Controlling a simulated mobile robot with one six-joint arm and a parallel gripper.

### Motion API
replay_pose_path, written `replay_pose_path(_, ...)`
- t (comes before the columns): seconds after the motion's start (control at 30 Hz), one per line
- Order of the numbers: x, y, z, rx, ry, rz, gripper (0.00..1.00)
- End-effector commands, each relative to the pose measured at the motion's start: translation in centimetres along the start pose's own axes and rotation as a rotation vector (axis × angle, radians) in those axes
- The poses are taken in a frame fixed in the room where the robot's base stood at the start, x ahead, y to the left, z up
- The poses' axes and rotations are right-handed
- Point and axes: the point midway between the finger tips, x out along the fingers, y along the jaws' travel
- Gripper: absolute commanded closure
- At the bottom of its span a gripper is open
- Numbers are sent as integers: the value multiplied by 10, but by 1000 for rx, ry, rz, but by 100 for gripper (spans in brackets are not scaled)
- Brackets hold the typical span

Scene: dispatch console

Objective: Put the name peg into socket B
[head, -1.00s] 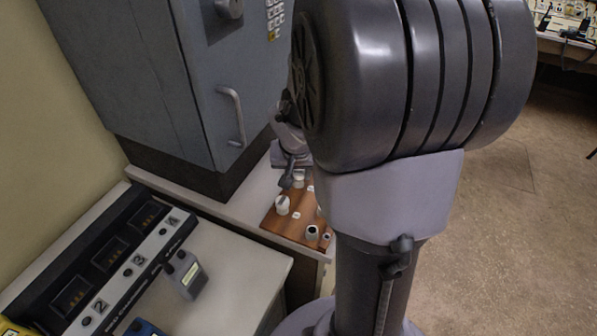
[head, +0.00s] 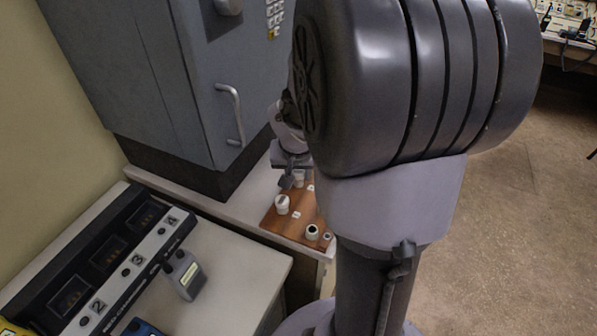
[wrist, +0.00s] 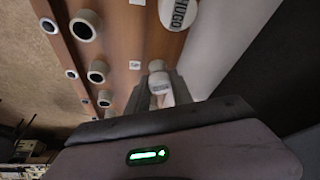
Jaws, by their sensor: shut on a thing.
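My gripper (wrist: 162,92) is shut on a white peg (wrist: 158,80) with a small dark label that I cannot read. In the wrist view the peg is over the brown wooden board (wrist: 125,40); I cannot tell whether it touches it. A larger white piece marked HUGO (wrist: 180,13) stands on the board; a white peg (head: 282,204) also shows there in the head view. Several white-rimmed round sockets (wrist: 97,72) line the board's other side. Small white labels (wrist: 135,65) lie between, too small to read. In the head view my gripper (head: 291,177) is partly hidden by my arm.
A tall grey cabinet with a handle (head: 232,115) stands close behind the board. A console (head: 108,262) with numbered bays and a grey handset (head: 185,275) is at the lower left. Open floor (head: 500,220) lies to the right.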

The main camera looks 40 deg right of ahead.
Motion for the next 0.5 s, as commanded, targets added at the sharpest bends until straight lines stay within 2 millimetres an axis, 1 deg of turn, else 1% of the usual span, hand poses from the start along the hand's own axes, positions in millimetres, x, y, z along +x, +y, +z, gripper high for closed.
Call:
replay_pose_path(0.13,3,0,1,0,0,0,100)
replay_pose_path(0.17,3,0,1,0,0,0,71)
replay_pose_path(0.2,2,0,1,0,0,0,63)
replay_pose_path(0.27,2,0,1,0,0,0,51)
replay_pose_path(0.3,2,0,1,0,0,0,47)
replay_pose_path(0.5,2,0,1,0,0,0,47)
